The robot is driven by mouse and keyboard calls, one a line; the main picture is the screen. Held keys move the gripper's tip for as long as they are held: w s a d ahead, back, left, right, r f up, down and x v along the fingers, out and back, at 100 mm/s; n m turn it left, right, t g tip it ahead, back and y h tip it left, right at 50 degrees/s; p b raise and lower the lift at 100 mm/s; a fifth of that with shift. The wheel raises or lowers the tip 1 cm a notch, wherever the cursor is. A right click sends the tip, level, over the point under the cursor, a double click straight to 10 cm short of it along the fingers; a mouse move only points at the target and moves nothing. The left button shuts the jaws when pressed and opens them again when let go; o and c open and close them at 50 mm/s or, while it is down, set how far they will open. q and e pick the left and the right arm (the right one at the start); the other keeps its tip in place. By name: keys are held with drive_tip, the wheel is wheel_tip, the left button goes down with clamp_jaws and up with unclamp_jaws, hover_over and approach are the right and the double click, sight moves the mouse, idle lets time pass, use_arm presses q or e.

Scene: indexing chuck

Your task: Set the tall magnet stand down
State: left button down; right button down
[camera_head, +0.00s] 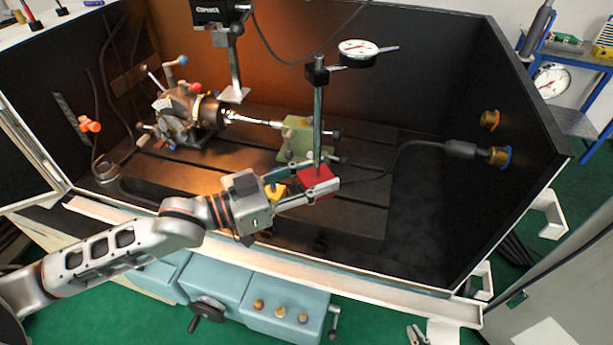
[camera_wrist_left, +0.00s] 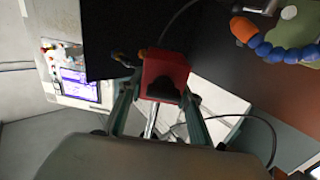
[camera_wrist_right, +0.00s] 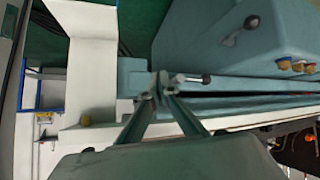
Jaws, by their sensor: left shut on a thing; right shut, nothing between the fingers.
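The tall magnet stand has a red base (camera_head: 318,182), an upright metal post (camera_head: 318,125) and a round white dial gauge (camera_head: 358,48) at its top. My left gripper (camera_head: 322,184) is shut on the red base, over the right part of the machine bed. In the left wrist view the base (camera_wrist_left: 165,72) sits between the fingers. The stand looks about upright; I cannot tell whether its underside touches the bed. My right gripper (camera_head: 416,336) is shut and empty outside the machine, low in the head view; its closed fingertips (camera_wrist_right: 160,86) show in the right wrist view.
The slotted dark bed (camera_head: 360,215) has bare room right of the stand. A green block (camera_head: 297,137) stands just behind it, and a chuck unit (camera_head: 190,108) stands further left. A black hose with a nozzle (camera_head: 460,149) reaches in from the right wall. The pale front ledge (camera_head: 370,277) borders the enclosure.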

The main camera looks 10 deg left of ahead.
use_arm(q)
drive_tip(key=shift+w+d+r+m+g+h, duration=0.1)
drive_tip(key=shift+d+r+m+g+h, duration=0.2)
drive_tip(key=shift+d, duration=0.3)
drive_tip(key=shift+w+d+r+m+g+h, duration=0.1)
drive_tip(key=shift+d+r+m+g+h, duration=0.1)
drive_tip(key=shift+d+r+m+g, duration=0.25)
